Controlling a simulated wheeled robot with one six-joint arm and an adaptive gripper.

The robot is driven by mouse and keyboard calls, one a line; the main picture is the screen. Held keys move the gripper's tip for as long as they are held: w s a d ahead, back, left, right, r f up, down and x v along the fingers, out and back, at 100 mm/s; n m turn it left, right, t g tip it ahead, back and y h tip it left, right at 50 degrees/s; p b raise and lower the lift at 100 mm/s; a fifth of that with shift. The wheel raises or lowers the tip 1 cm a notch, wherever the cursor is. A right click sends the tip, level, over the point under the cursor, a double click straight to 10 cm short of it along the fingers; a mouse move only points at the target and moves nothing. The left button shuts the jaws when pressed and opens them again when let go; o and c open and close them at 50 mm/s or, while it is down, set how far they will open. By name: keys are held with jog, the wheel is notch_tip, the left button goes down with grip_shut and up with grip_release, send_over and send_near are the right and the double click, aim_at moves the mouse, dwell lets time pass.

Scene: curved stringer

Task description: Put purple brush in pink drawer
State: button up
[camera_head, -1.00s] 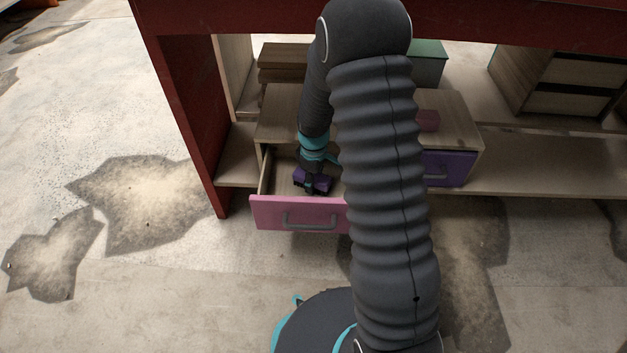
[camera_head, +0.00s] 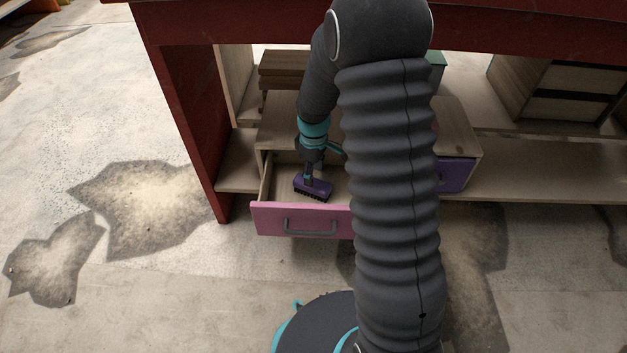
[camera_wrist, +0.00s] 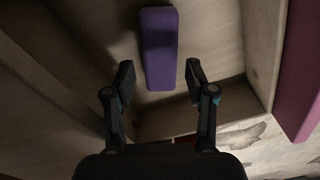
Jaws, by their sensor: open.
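The purple brush (camera_head: 314,187) lies inside the open pink drawer (camera_head: 270,219), bristles down, near the drawer's front. In the wrist view the brush (camera_wrist: 158,48) rests on the drawer's wooden floor, between and beyond my fingertips. My gripper (camera_head: 311,164) is just above the brush, pointing down. In the wrist view my gripper (camera_wrist: 161,82) has its two fingers spread apart with nothing held between them. The brush looks free of both fingers. The right part of the drawer is hidden behind my arm in the head view.
A purple drawer (camera_head: 455,174) sits closed to the right in the same wooden cabinet (camera_head: 458,130). A red frame (camera_head: 182,120) stands over the shelf, its left upright close to the drawer. A wooden box (camera_head: 283,70) is behind. Floor in front is open.

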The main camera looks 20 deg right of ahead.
jog(key=shift+r+p, duration=0.35)
jog(key=shift+r, duration=2.45)
